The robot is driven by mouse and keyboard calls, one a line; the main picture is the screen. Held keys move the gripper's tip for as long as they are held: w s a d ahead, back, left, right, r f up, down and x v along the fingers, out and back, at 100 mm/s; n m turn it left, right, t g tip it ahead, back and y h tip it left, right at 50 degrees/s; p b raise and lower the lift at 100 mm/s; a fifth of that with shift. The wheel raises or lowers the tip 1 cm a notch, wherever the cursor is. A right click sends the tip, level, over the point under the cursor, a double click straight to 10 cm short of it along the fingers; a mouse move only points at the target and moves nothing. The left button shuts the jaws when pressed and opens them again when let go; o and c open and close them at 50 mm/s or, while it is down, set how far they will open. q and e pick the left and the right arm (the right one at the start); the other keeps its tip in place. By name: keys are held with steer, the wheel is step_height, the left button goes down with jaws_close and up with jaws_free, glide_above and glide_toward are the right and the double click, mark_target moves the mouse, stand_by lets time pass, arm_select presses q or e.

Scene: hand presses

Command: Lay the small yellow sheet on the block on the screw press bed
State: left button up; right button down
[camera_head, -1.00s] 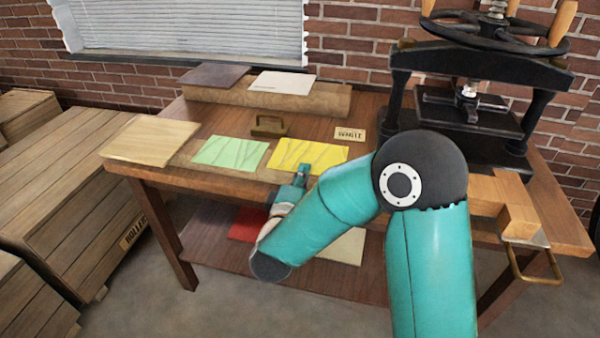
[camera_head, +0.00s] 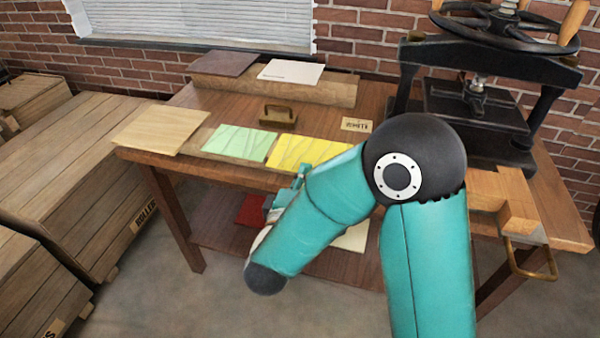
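The small yellow sheet (camera_head: 300,150) lies flat near the front edge of the wooden table, right of a green sheet (camera_head: 240,143). My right arm reaches across from the right, and its gripper (camera_head: 300,178) is small and partly hidden behind the forearm. It is just in front of the yellow sheet's front edge; I cannot tell whether it touches it or whether its fingers are open. The black screw press (camera_head: 480,105) stands at the back right of the table. My arm covers part of the area before it, and I cannot make out a separate block on its bed. My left gripper is not in view.
A raised wooden shelf (camera_head: 280,92) at the back holds a dark sheet and a white sheet. A brass-coloured handled tool (camera_head: 278,115) and a small sign (camera_head: 356,125) stand on the table. A pale board (camera_head: 160,130) lies at the left. Wooden crates (camera_head: 80,190) fill the left.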

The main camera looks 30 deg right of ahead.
steer(key=p+v, duration=0.2)
steer(key=v, duration=1.3)
stand_by(0.4)
